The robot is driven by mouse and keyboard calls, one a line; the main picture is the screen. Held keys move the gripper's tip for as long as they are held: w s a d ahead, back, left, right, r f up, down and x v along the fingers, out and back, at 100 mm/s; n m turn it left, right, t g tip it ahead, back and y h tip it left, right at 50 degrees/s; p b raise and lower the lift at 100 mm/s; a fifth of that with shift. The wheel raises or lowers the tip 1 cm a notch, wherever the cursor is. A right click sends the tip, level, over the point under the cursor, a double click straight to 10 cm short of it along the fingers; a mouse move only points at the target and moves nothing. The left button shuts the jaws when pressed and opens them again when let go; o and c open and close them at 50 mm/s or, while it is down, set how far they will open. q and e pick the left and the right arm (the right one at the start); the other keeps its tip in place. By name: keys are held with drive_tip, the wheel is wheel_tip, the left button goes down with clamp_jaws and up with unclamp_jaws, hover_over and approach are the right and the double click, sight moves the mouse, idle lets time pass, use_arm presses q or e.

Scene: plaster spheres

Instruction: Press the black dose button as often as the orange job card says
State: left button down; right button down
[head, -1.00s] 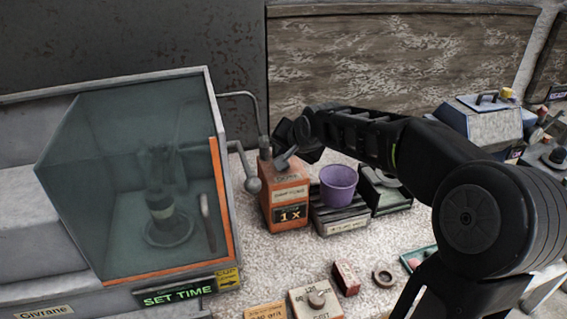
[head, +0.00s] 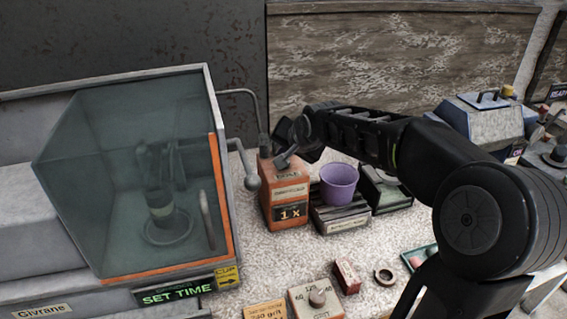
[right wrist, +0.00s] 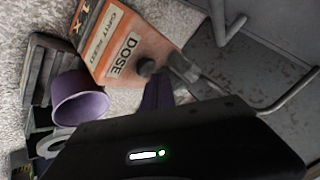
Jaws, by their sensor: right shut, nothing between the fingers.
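The orange dose box (head: 282,191) stands on the bench right of the glass-fronted cabinet, with a display reading 1 X. In the right wrist view the box (right wrist: 118,42) carries a DOSE label beside a dark round button (right wrist: 147,67). My right gripper (head: 284,160) is shut and empty, fingers pointing down over the box top. Its fingertips (right wrist: 158,88) are close beside the button; I cannot tell whether they touch. An orange-yellow card (head: 266,311) is cut off at the bottom edge; its text is not readable. My left gripper is not in view.
A purple cup (head: 339,183) sits on a dark stand right of the box. The cabinet (head: 222,190) with a lever on its side is close to the left.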

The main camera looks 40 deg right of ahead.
drive_tip(key=shift+f+b, duration=0.7)
drive_tip(key=shift+f, duration=0.05)
idle(0.8)
drive_tip(key=shift+r, duration=0.1)
drive_tip(key=shift+r+p, duration=0.55)
drive_tip(key=shift+r, duration=0.35)
drive_tip(key=shift+r+p, duration=1.5)
drive_tip(key=shift+r, duration=1.05)
idle(0.8)
